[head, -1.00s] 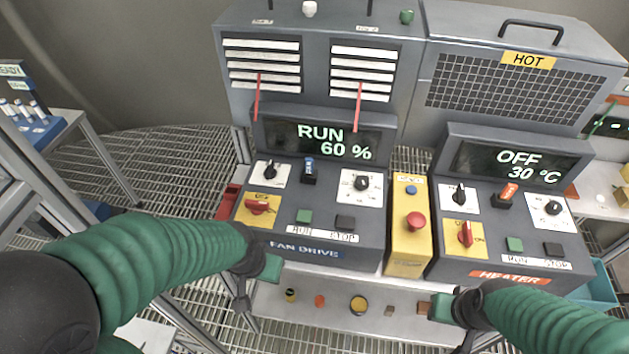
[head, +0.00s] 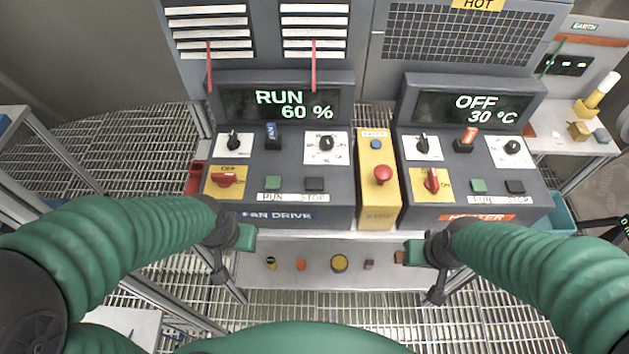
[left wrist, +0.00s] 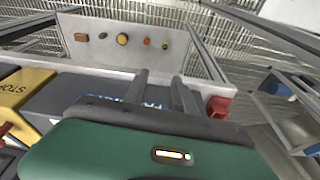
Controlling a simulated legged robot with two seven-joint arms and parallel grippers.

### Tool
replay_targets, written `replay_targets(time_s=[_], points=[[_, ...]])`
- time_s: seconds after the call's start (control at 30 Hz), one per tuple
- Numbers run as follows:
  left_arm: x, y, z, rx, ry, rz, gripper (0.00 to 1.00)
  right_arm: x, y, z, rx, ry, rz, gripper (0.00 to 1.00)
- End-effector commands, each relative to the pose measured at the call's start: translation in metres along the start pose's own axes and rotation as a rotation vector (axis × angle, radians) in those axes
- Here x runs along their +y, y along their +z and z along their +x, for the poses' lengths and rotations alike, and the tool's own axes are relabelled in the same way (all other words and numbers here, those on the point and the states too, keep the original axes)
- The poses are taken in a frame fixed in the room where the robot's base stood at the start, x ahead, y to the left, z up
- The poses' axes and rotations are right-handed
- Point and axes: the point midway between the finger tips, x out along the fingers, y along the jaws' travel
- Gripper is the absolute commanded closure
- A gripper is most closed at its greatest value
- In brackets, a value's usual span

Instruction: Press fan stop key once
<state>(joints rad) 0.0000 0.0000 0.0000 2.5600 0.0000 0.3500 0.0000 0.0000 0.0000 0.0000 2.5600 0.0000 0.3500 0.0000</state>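The fan drive console (head: 283,211) shows "RUN 60 %" on its display (head: 280,104). Its dark stop key (head: 314,184) sits above the STOP label, right of the green run key (head: 273,183). My left gripper (head: 245,237) is in front of the console's lower left edge, apart from the keys. In the left wrist view its two fingers (left wrist: 161,92) stand apart with nothing between them; the fan keys are hidden there behind the gripper body. My right gripper (head: 412,252) is below the gap between the consoles; its finger opening is not clear.
A yellow box (head: 377,208) with a red mushroom button (head: 383,174) stands right of the fan console. The heater console (head: 470,205) shows "OFF 30 °C". Red strips hang above the fan display. A shelf (head: 320,275) with several small parts lies below.

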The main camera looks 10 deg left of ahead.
Motion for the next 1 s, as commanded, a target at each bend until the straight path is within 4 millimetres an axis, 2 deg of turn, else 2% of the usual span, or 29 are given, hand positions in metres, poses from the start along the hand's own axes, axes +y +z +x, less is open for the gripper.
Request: replay_targets(time_s=[0.03, 0.23, 1.0], points=[[0.0, 0.0, 0.0, 0.0, 0.0, 0.0, 0.75, 0.0, 0.0, 0.0, 0.0, 0.0, 0.0, 0.65], [0.0, 0.0, 0.0, 0.0, 0.0, 0.0, 1.0, 0.0, 0.0, 0.0, 0.0, 0.0, 0.0, 0.65], [0.0, 0.0, 0.0, 0.0, 0.0, 0.0, 1.0, 0.0, 0.0, 0.0, 0.0, 0.0, 0.0, 0.65]])
